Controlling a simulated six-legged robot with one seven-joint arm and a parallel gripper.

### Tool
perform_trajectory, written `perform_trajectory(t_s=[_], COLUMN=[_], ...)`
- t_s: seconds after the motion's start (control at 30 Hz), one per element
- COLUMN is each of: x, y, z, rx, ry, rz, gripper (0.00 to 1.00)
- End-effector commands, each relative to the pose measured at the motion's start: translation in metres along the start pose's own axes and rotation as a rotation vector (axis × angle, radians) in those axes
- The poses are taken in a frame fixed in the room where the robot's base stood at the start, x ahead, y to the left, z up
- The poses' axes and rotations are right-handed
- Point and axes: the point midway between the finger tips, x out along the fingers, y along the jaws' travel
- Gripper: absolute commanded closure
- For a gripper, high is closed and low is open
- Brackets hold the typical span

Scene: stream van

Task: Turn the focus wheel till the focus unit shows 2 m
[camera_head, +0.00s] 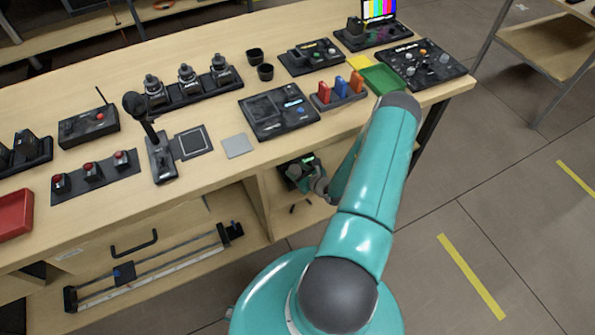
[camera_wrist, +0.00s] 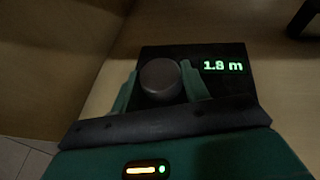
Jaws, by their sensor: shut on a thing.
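The focus unit (camera_wrist: 235,88) is a black box that fills the middle of the wrist view, with a green display (camera_wrist: 222,66) that appears to read 1.8 m. The round grey focus wheel (camera_wrist: 160,78) is on its left part. My gripper (camera_wrist: 160,84) has one green finger on each side of the wheel and is shut on it. In the head view the focus unit (camera_head: 291,165) sits on the lower shelf under the table, partly hidden by my wrist.
The wooden table (camera_head: 215,60) above carries a joystick (camera_head: 135,108), a black panel with a blue knob (camera_head: 278,110), coloured red, blue and orange pieces in a rack, and several other controls. A drawer or shelf with a slider rail (camera_head: 150,268) is at the lower left. Floor is clear at the right.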

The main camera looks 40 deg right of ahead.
Motion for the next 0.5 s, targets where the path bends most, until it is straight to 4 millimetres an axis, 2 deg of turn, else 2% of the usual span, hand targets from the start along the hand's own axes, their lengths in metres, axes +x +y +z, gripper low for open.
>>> perform_trajectory(t_s=[0.4, 0.43, 0.5], x=[0.0002, 0.0002, 0.0002], y=[0.0011, 0.0011, 0.0011], z=[0.0003, 0.0003, 0.0003], rx=[0.016, 0.016, 0.016], ry=[-0.001, -0.001, -0.001], rz=[-0.038, -0.038, -0.038], gripper=[0.77, 0.49, 0.35])
